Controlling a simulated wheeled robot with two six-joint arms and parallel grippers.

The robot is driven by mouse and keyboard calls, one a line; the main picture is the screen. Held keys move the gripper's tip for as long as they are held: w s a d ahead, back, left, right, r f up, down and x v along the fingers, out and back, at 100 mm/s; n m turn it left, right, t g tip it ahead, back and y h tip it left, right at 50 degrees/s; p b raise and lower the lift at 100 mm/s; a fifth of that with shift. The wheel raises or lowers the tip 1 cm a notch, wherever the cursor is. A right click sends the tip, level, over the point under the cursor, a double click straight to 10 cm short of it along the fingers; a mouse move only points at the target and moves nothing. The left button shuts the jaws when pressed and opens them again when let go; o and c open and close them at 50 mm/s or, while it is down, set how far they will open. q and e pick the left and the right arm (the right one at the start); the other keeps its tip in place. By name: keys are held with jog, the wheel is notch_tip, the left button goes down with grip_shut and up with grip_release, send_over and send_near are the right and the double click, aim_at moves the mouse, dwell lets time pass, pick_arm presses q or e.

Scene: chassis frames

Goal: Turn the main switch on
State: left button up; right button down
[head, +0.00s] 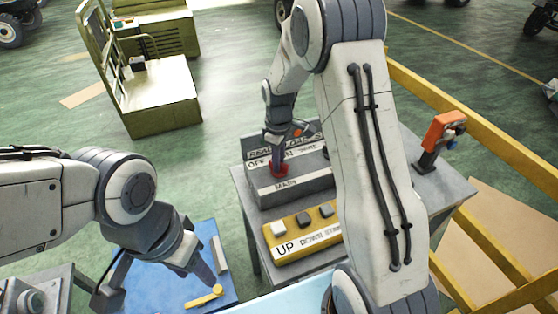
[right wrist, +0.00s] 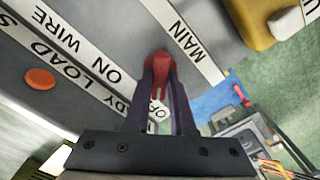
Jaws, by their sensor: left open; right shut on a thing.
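The main switch is a red knob (head: 279,171) on a grey control box (head: 300,186), beside the MAIN label and just below the OFF label. My right gripper (head: 279,158) reaches down from above and is shut on the red knob. In the right wrist view the red knob (right wrist: 158,66) sits between the two dark fingers (right wrist: 162,90), which partly hide it. The OFF label is partly covered by the fingers there. My left gripper (head: 207,275) is open and empty, low at the left above a blue surface.
An orange-handled tool (head: 438,138) stands at the table's right. A yellow lever (head: 204,297) is on the blue panel (head: 170,290). Yellow rails (head: 480,150) run along the right. An orange button (right wrist: 40,79) is on the box.

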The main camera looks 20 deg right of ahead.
jog(key=m, duration=0.3)
jog(key=shift+m, duration=0.4)
jog(key=m, duration=0.4)
jog(key=shift+m+p, duration=0.3)
jog(key=m, duration=0.4)
jog(key=shift+w+m, duration=0.1)
jog(key=shift+m, duration=2.3)
jog(key=shift+r, duration=0.1)
jog(key=c, duration=0.8)
grip_release()
jog(key=shift+o, duration=0.2)
